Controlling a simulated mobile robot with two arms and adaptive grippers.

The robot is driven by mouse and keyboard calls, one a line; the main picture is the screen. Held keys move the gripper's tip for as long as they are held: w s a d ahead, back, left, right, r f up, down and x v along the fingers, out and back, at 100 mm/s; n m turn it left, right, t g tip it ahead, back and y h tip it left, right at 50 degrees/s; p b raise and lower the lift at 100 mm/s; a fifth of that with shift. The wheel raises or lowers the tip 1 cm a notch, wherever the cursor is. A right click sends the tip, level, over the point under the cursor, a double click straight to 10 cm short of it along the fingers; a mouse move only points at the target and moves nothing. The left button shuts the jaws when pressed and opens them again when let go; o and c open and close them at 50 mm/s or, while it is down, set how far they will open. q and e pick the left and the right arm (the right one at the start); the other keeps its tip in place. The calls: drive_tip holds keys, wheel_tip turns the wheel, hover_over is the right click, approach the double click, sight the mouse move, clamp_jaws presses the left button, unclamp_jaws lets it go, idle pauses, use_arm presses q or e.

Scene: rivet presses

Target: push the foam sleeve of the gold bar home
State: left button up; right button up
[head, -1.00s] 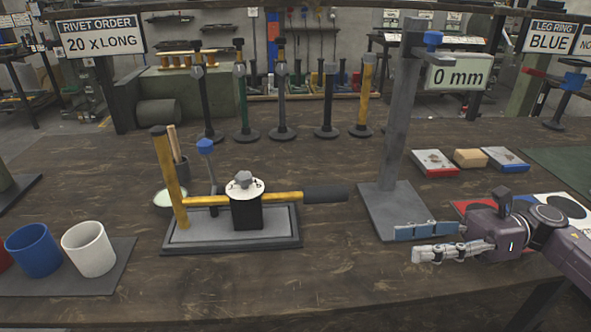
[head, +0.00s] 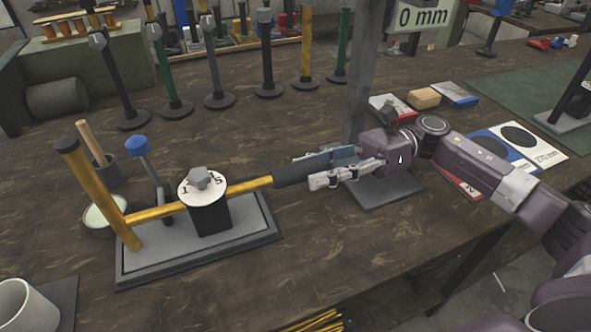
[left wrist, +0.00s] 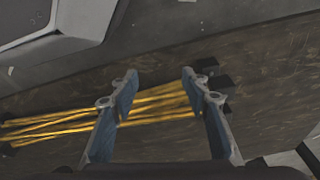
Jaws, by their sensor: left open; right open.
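The gold bar (head: 250,186) runs level through a black clamp block (head: 210,217) with a white dial on top. Its left end meets an upright gold post (head: 92,190). The dark foam sleeve (head: 290,175) sits on the bar's right end, with bare gold between it and the block. My right gripper (head: 304,170) is open, its fingertips at the sleeve's outer end, one on each side in the picture; I cannot tell whether they touch it. My left gripper (left wrist: 160,78) is open and empty in the left wrist view, away from the sleeve.
The block stands on a grey base plate (head: 130,272). A tall grey column (head: 360,80) rises behind my right gripper, with a 0 mm display (head: 418,16). A white cup (head: 22,305) is at lower left. Several gold rods (left wrist: 60,128) lie below my left gripper.

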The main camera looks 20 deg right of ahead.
sight(297, 176)
drive_tip(key=shift+a, duration=1.75)
clamp_jaws()
